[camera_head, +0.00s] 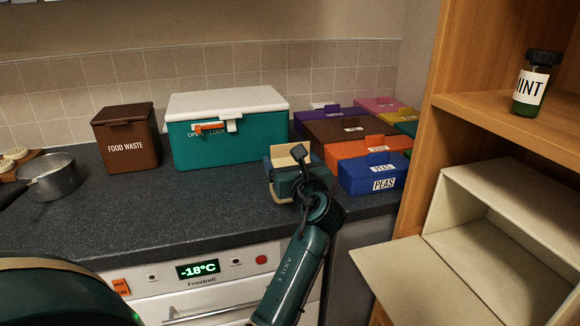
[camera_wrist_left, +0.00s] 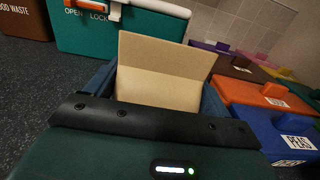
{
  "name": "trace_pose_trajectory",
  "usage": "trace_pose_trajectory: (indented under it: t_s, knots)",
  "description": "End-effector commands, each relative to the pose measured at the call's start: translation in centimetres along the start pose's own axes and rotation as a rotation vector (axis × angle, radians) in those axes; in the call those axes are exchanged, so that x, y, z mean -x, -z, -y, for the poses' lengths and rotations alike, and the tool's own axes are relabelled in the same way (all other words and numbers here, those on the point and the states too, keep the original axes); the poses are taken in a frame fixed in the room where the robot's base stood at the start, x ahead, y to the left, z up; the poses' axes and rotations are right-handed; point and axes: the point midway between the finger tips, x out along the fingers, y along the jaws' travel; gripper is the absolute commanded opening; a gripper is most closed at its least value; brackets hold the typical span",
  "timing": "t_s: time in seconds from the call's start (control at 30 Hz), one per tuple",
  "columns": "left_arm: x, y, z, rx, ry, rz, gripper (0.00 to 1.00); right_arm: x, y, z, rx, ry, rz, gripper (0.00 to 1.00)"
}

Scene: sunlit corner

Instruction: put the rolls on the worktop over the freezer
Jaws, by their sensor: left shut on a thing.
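My left gripper (camera_head: 291,168) is over the front part of the worktop (camera_head: 205,207), above the freezer (camera_head: 215,292) with its -18°C display. It is shut on a tan box-shaped thing (camera_head: 286,156), which shows between the blue fingers in the left wrist view (camera_wrist_left: 160,82). No label shows on it, and I cannot tell whether it is the rolls. Its underside is hidden, so I cannot tell whether it touches the worktop. My right gripper is not in view.
A brown food waste bin (camera_head: 128,138) and teal cool box (camera_head: 228,133) stand behind. Several coloured boxes, including a blue PEAS box (camera_head: 372,175), crowd the right. A pot (camera_head: 52,178) stands at left. The wooden shelf unit (camera_head: 480,107) bounds the right. The worktop's left-middle is clear.

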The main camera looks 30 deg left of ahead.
Motion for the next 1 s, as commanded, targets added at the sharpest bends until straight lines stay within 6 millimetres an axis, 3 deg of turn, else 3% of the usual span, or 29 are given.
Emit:
trace_pose_trajectory:
  t_s: [0.47,0.5,0.73,1.0]
  knots:
    - [0.0,0.88,-0.03,0.001,0.0,0.003,0.48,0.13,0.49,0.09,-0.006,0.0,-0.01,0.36]
    - [0.0,1.04,-0.03,0.001,0.0,0.001,0.82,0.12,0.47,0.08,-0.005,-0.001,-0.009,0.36]
    - [0.0,1.0,-0.01,0.002,0.0,0.001,1.0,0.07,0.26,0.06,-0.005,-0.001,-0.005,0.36]
    - [0.01,0.73,0.01,0.003,0.0,0.001,1.0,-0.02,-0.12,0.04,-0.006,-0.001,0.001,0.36]
